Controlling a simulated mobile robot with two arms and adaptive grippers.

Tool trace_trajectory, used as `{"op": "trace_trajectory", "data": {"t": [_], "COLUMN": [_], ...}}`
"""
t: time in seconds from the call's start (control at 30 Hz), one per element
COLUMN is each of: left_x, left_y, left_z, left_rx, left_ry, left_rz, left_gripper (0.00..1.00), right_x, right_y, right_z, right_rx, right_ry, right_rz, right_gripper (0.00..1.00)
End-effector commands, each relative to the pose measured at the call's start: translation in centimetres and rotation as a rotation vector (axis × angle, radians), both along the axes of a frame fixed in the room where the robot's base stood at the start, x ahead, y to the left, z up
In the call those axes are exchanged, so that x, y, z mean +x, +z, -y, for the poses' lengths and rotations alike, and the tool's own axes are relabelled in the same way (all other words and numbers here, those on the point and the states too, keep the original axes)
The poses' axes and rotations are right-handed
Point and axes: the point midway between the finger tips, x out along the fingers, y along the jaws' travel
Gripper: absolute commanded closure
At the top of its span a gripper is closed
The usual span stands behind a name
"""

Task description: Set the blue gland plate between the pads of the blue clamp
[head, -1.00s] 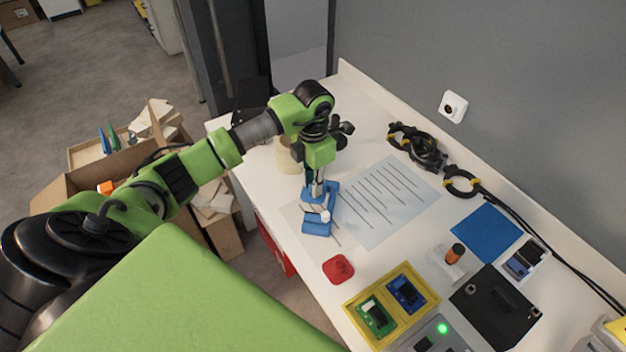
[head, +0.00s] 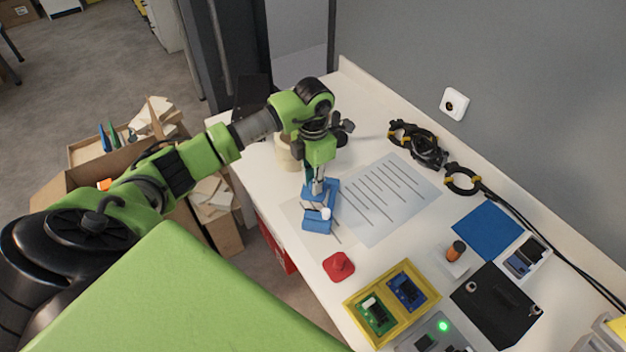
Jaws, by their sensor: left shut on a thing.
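The blue clamp (head: 317,224) stands on the white table with a pale round knob on it. It rests near the printed sheet. My left gripper (head: 318,188) points down over the clamp's far part. Its fingers are shut on a small piece, which I take to be the blue gland plate; it is mostly hidden by the fingers and blends with the blue clamp. I cannot tell whether the plate touches the pads. My right gripper is not in view.
A lined sheet (head: 388,203) lies right of the clamp. A red piece (head: 339,266), a yellow tray (head: 429,303) with circuit boards and a blue mat (head: 487,230) lie nearer. Black cables (head: 420,145) run along the wall. A cream roll (head: 287,153) stands behind the gripper.

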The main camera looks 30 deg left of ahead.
Motion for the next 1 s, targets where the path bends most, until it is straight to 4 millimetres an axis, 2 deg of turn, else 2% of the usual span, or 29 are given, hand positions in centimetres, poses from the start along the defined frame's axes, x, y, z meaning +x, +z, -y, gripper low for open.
{"op": "trace_trajectory", "data": {"t": [1.0], "left_x": [0.0], "left_y": [-3.2], "left_z": [0.0], "left_rx": [0.000], "left_ry": [0.001], "left_rz": [0.001], "left_gripper": [1.00], "right_x": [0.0], "right_y": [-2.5], "right_z": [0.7], "right_rx": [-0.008], "right_ry": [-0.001], "right_rz": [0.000], "right_gripper": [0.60]}}
